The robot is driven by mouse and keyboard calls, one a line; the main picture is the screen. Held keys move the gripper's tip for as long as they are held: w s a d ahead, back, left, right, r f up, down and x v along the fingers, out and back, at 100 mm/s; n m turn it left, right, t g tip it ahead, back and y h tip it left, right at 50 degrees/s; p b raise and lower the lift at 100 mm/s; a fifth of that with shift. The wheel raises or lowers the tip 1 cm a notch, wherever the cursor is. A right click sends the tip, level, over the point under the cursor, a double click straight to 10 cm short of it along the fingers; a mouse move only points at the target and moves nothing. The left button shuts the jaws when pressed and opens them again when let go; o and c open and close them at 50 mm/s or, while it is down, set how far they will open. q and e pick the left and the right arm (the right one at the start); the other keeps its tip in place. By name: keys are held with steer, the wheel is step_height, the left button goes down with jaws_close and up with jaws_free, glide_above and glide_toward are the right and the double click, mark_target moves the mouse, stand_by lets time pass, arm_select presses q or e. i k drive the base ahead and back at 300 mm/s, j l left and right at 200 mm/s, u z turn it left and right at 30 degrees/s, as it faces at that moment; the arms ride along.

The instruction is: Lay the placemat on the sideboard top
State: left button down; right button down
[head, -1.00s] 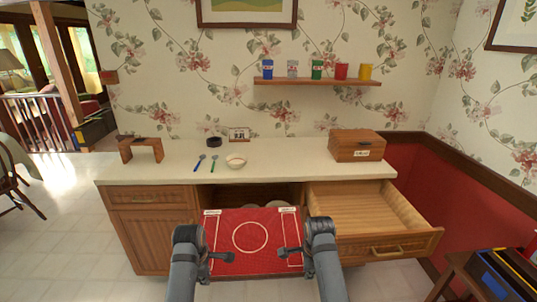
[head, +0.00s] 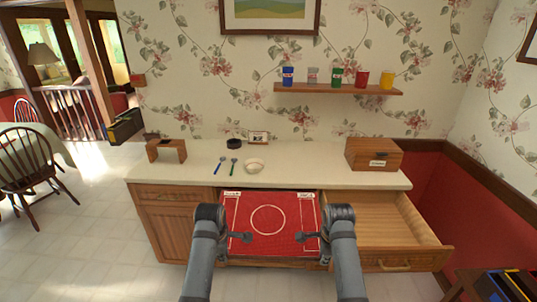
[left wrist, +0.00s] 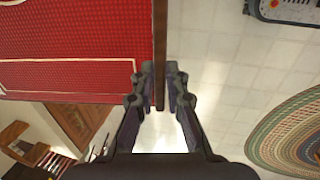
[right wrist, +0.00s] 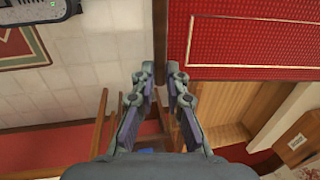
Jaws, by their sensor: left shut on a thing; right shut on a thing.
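The red placemat (head: 268,240) with white lines and a white circle is held up in front of the sideboard. Its far edge shows close to the front edge of the cream sideboard top (head: 315,179); the gap is hard to judge. My left gripper (head: 242,236) is shut on the placemat's left side, and my right gripper (head: 305,237) is shut on its right side. The left wrist view shows the fingers (left wrist: 160,85) pinching the mat's edge (left wrist: 75,40). The right wrist view shows the same with the other fingers (right wrist: 160,85) and mat (right wrist: 255,45).
On the top are a wooden stand (head: 166,150), blue spoon (head: 219,166), green spoon (head: 234,167), white bowl (head: 254,166), black round thing (head: 234,143), small card (head: 259,137) and wooden box (head: 373,155). The front middle is bare. An open drawer (head: 385,220) juts out at right.

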mark_target(310, 163)
steer(key=i+l, duration=0.35)
steer(key=i, duration=0.25)
steer(key=i+l, duration=0.4)
steer(key=i, duration=0.15)
steer(key=i+l, duration=0.35)
steer(key=i, duration=0.25)
